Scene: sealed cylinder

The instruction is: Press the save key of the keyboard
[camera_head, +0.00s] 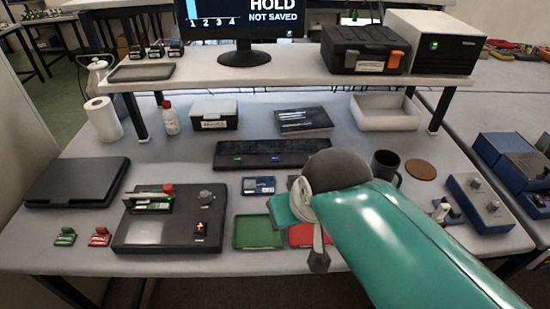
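A long black keyboard-like slab (262,150) lies on the bench below the raised shelf, with a few small coloured spots on it. No key on it can be read, and my arm hides part of its right end. The monitor (243,24) on the shelf reads "HOLD", "NOT SAVED" and "1 2 3 4". My teal arm reaches in from the lower right. My gripper (318,262) points down near the front edge, in front of the slab and right of the red tray's middle. Its fingers are too small and overlapped to tell whether they are open.
A dark device (165,230) with a slot and knob stands front left, beside a green tray (258,231) and a partly hidden red tray (299,235). A closed black laptop-like case (77,181) lies left. A dark mug (385,166) and a blue-grey control box (487,210) stand right.

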